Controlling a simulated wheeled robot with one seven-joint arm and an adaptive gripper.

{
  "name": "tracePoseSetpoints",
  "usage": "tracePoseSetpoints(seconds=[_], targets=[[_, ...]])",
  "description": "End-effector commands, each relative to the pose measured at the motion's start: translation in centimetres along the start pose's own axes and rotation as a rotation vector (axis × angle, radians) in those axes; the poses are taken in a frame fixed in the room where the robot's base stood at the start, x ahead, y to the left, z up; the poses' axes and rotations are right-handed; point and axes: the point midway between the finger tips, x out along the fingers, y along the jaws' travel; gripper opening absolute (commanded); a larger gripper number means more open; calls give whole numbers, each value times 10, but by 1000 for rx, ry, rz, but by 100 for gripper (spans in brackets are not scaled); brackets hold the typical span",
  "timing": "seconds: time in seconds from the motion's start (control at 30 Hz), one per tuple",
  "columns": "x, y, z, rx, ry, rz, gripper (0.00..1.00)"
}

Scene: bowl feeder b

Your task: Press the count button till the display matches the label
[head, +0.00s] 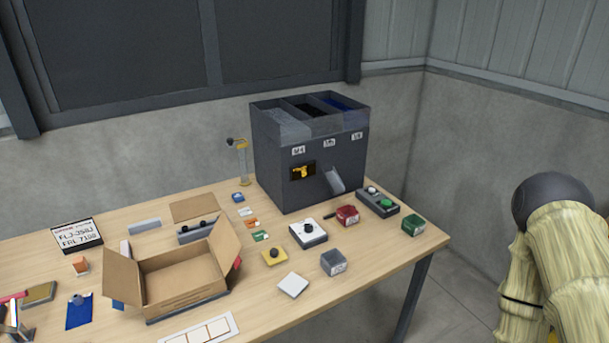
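The dark grey feeder (270,160) stands at the back right of the table, with three open bins on top and white labels on its front. Its small black display (303,171) shows a yellow mark too small to read. A grey chute (334,181) sticks out beside the display. A dark grey control box (371,202) lies right of the feeder, with a green button (386,203) and a pale button (372,190). Which button is the count button I cannot tell. My gripper is not in view; part of my arm in a cream sleeve shows at the right edge.
An open cardboard box (185,277) stands at the front left. A white box with a black knob (307,234), a red container (347,215), a green container (413,225) and a grey container (333,263) stand in front of the feeder. A lettered sign (77,235) leans at the left.

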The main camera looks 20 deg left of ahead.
Motion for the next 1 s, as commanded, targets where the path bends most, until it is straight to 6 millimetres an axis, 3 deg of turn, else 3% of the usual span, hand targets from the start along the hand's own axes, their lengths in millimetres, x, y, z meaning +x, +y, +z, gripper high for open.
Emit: tracePoseSetpoints(seconds=[0.03,0.27,1.0], targets=[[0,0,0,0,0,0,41],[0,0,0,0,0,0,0],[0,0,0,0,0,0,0]])
